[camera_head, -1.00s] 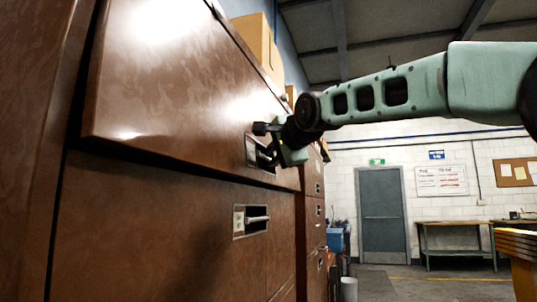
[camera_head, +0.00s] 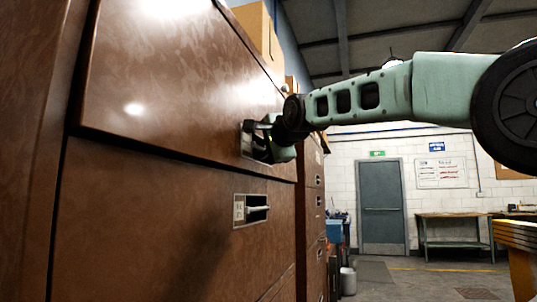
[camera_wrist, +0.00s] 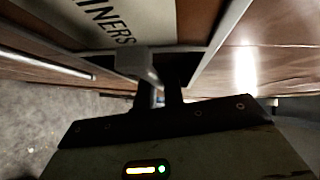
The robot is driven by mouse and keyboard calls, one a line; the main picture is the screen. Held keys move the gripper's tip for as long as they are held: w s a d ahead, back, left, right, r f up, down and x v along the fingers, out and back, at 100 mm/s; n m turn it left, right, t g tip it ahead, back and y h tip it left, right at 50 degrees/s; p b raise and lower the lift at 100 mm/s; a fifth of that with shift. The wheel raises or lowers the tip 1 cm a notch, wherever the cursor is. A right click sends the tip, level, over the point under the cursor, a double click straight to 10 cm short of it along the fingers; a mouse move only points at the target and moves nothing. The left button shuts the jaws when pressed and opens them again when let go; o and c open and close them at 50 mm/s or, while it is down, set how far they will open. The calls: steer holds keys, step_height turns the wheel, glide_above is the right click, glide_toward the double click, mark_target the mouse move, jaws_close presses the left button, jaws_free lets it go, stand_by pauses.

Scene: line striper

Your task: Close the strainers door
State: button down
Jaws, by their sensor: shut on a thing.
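The strainers door (camera_head: 165,75) is the upper brown panel of the cabinet, at the left of the head view. Its lower edge stands a little proud of the panel below, with a dark gap at the left. My gripper (camera_head: 262,138) is at the recessed handle near the door's right end and is shut on the handle, which it largely hides. In the wrist view, a label ending in "INERS" (camera_wrist: 108,18) lies just beyond the fingers (camera_wrist: 160,92), beside the grey handle (camera_wrist: 135,63).
A lower brown door (camera_head: 150,220) with its own handle (camera_head: 255,209) is directly below. A cardboard box (camera_head: 258,32) sits on top. More cabinets (camera_head: 313,200) continue behind. A grey door (camera_head: 382,208) and workbench (camera_head: 453,230) are far back; floor between is open.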

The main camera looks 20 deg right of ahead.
steer(key=shift+w+a+f+b, duration=0.2)
steer(key=shift+w+a+b, duration=0.35)
steer(key=shift+a, duration=0.1)
steer(key=shift+a+r+t, duration=0.1)
steer(key=shift+r+t, duration=0.05)
steer(key=shift+t, duration=0.15)
steer(key=c, duration=1.8)
jaws_free()
steer(key=s+b, duration=0.2)
steer(key=s, duration=0.3)
steer(key=s+d+r+b, duration=0.1)
steer(key=s+b, duration=0.1)
steer(key=s, duration=0.4)
steer(key=s+d+r+b, duration=0.1)
steer(key=s+b, duration=0.1)
steer(key=s, duration=0.4)
steer(key=shift+d+r, duration=0.1)
steer(key=shift+d, duration=0.15)
